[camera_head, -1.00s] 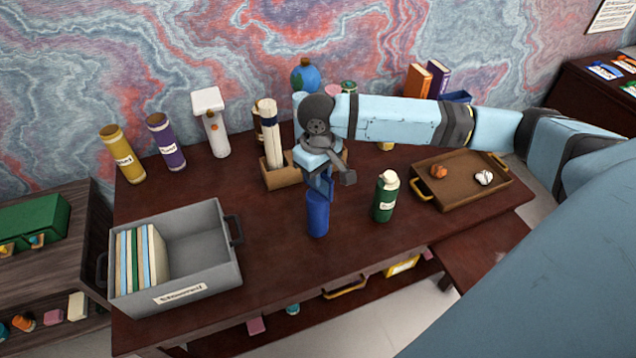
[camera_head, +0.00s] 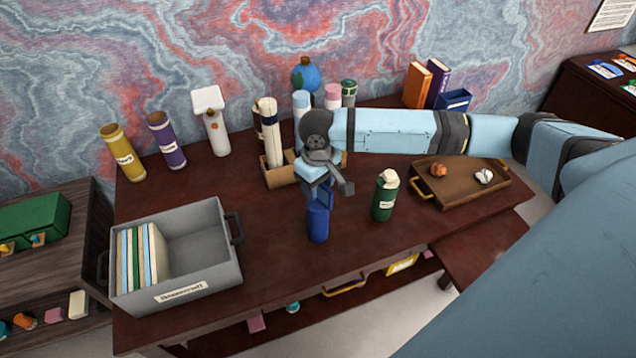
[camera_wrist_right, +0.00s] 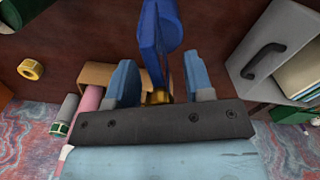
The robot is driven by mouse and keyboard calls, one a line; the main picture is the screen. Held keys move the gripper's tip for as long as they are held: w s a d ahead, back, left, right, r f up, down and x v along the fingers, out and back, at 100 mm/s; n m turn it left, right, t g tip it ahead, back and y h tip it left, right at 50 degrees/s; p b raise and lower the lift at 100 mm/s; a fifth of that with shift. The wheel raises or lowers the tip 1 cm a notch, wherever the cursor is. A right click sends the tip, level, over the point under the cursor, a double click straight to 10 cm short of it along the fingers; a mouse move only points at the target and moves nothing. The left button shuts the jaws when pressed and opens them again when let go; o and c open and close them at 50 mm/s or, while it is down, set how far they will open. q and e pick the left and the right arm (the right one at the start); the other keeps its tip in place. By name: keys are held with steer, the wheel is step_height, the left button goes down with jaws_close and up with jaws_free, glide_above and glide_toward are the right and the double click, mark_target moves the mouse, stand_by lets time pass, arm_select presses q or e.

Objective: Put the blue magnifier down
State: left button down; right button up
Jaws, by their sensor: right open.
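The blue magnifier (camera_head: 318,223) stands upright at the middle front of the desk, left of the green bottle. My right gripper (camera_head: 319,188) is directly above it and partly hides its top. In the right wrist view the magnifier (camera_wrist_right: 160,35) is just beyond the fingers, and a gold part of it shows between them. My right gripper (camera_wrist_right: 160,82) is open there, with a gap on each side of the gold part. Its contact with the desk is hard to make out. My left gripper is not in view.
A green bottle (camera_head: 384,197) stands close on the right. A grey bin (camera_head: 190,290) with books is at the front left. A wooden tray (camera_head: 460,198) holds two small objects at the right. A brown organizer (camera_head: 277,178) is behind. Desk between bin and magnifier is clear.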

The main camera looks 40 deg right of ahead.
step_height(320, 180, up, 12)
steer(key=shift+f+b, duration=0.1)
steer(key=shift+b, duration=0.35)
steer(key=s+a+f+n+t+y, duration=0.1)
steer(key=s+a+f+t+y, duration=0.15)
steer(key=a+f, duration=0.6)
steer(key=s+a+f+n+t+y, duration=0.1)
steer(key=a+f+t+y, duration=0.25)
steer(key=a+f, duration=0.45)
steer(key=s+d+f+t+h, duration=0.1)
steer(key=s+d+f+t, duration=0.1)
steer(key=s+f, duration=0.3)
steer(key=s+d+f+t+h, duration=0.1)
steer(key=s+d+f+t, duration=0.1)
steer(key=s+f, duration=0.4)
steer(key=s+t, duration=0.1)
steer(key=s, duration=0.2)
steer(key=shift+s+d+m+h, duration=0.3)
steer(key=shift+s+d+m, duration=0.05)
steer(key=shift+m, duration=0.05)
steer(key=shift+r, duration=0.1)
steer(key=shift+d+r+p, duration=0.1)
steer(key=shift+r+p, duration=0.65)
steer(key=shift+p, duration=0.1)
